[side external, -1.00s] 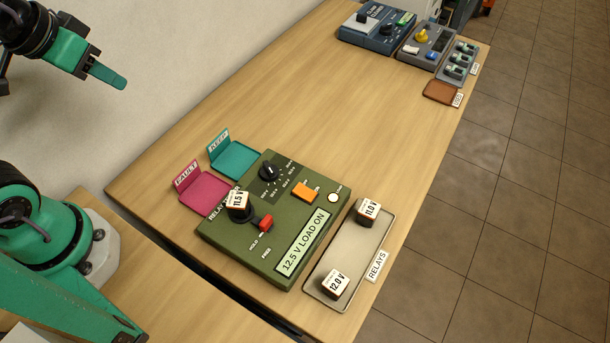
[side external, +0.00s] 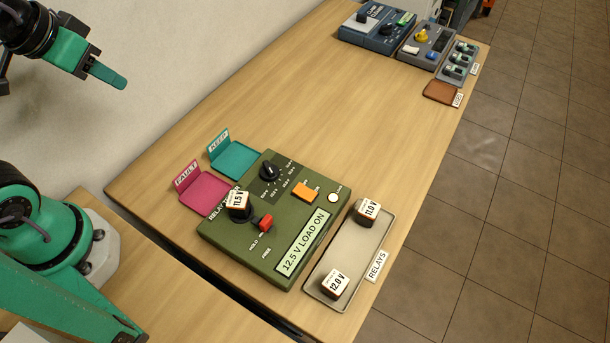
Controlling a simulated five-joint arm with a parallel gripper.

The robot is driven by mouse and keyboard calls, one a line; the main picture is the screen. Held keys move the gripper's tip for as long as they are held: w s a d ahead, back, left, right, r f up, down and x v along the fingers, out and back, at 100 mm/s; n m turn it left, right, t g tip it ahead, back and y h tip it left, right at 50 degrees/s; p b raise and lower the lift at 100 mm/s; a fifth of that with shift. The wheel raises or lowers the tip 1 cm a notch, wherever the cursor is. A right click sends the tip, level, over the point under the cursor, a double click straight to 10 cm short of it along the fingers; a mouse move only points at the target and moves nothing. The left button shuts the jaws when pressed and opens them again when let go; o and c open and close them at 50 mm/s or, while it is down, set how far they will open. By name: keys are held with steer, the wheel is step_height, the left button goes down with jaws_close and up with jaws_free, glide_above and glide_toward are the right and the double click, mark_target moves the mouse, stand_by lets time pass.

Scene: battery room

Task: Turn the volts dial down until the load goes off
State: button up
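The green relay tester (side external: 222,240) sits on the table, and its display (side external: 301,242) reads "12.5 V LOAD ON". The black volts dial (side external: 269,170) is at the tester's far end, inside a ring of markings too small to read. A relay marked 11.5 V (side external: 238,202) stands in the tester's socket. A red lever (side external: 264,222) is beside it, near the words HOLD and FREE. A round white lamp (side external: 333,197) is at the right corner. My gripper (side external: 108,77) is high at the upper left, well away from the dial; I cannot tell whether it is open.
An orange switch (side external: 304,191) is on the tester. A relays tray (side external: 348,249) holds relays marked 11.0 V and 12.0 V. A pink FAULT tray (side external: 207,194) and a teal KEEP tray (side external: 236,158) are behind. Other devices (side external: 378,36) stand far off; mid-table is clear.

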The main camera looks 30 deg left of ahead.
steer(key=shift+w, duration=0.1)
steer(key=m+g, duration=0.6)
steer(key=m, duration=1.8)
glide_above(269, 167)
step_height(269, 167, down, 18)
steer(key=shift+r, duration=0.25)
steer(key=shift+a+f, duration=0.1)
steer(key=shift+f, duration=3.75)
